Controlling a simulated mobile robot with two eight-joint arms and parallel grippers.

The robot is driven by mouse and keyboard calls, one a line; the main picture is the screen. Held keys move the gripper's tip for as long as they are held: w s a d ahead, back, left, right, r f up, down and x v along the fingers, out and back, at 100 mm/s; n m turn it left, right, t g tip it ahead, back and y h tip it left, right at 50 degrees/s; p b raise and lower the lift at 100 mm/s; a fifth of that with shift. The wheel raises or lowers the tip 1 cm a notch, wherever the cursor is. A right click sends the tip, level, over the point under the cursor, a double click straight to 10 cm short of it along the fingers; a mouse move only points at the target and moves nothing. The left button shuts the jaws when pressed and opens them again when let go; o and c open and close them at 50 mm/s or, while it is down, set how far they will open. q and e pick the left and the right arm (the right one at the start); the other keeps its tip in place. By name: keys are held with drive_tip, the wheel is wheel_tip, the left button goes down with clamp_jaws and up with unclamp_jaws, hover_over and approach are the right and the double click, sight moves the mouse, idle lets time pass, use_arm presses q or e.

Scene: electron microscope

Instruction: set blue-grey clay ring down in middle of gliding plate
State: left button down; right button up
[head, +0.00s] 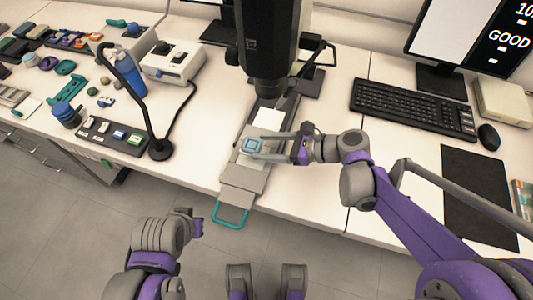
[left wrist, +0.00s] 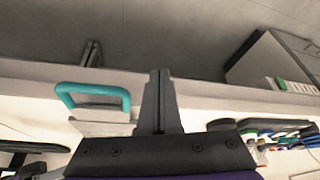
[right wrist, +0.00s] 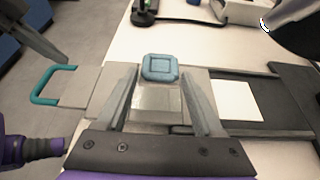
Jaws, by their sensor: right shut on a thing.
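The blue-grey clay ring (head: 252,146), a rounded square piece, is between the fingertips of my right gripper (head: 254,144). The right wrist view shows the ring (right wrist: 160,67) pinched between both fingers. It is over the grey gliding plate (head: 247,178), which has a teal handle (head: 230,216) at its front end. I cannot tell whether the ring touches the plate. My left gripper (left wrist: 160,75) is shut and empty, in front of the table edge, with the teal handle (left wrist: 93,95) beside it in the left wrist view.
The dark microscope column (head: 268,45) stands just behind the plate. A white square (head: 265,116) lies behind the ring. A keyboard (head: 412,108) and black mat (head: 475,195) are to the right.

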drive_tip(key=shift+f+b, duration=0.45)
drive_tip(key=shift+f, duration=1.45)
drive_tip(key=shift+f, duration=0.1)
drive_tip(key=o, duration=1.4)
drive_tip(key=shift+d+r, duration=0.1)
drive_tip(key=shift+r, duration=0.15)
drive_tip(key=p+v, duration=0.1)
drive_tip(key=v, duration=1)
drive_tip(key=shift+s+d+r+p, duration=0.15)
drive_tip(key=shift+s+d+p, duration=0.05)
drive_tip(key=shift+d+p, duration=0.15)
